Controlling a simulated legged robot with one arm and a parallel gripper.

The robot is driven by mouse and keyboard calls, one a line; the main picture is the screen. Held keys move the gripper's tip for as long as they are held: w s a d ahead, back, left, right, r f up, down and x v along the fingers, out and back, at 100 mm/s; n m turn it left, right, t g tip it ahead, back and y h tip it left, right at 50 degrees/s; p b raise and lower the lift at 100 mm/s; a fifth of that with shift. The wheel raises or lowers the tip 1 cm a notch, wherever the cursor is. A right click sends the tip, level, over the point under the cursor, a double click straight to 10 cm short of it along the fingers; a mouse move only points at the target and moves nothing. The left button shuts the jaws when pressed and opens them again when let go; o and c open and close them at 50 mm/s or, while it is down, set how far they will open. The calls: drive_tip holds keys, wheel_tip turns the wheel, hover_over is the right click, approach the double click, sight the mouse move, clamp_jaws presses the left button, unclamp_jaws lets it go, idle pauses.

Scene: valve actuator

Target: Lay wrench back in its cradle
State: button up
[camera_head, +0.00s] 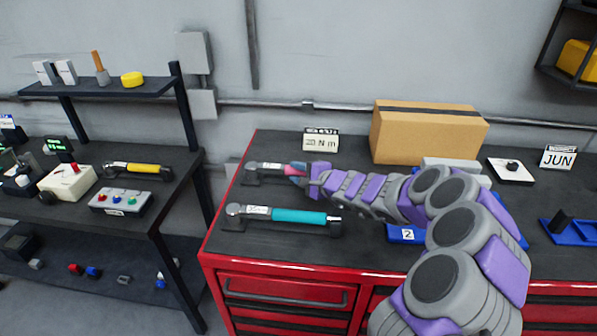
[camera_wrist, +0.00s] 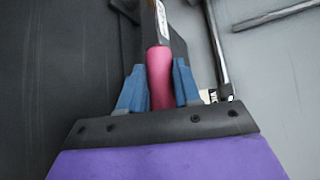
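A torque wrench with a pink handle (camera_head: 271,168) lies at the back left of the red cabinet's black top, its metal head to the left. Its head end is at a dark cradle (camera_head: 249,179); I cannot tell whether it is fully seated. My gripper (camera_head: 298,171) is at the handle's right end. In the wrist view the pink handle (camera_wrist: 160,78) stands between my gripper's blue fingers (camera_wrist: 160,85), which press close on both sides. The handle's far end is hidden by my gripper.
A teal-handled wrench (camera_head: 298,216) lies in a cradle in front. A "N m" display (camera_head: 320,141) and a cardboard box (camera_head: 425,132) stand behind. A blue tray marked 2 (camera_head: 407,235) is partly under my arm. A yellow-handled wrench (camera_head: 137,168) lies on the left bench.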

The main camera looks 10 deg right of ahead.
drive_tip(key=o, duration=0.5)
drive_tip(key=p+v, duration=0.3)
drive_tip(key=v, duration=1.4)
drive_tip(key=shift+d+p, duration=0.15)
drive_tip(key=shift+p, duration=0.15)
drive_tip(key=shift+s, duration=0.1)
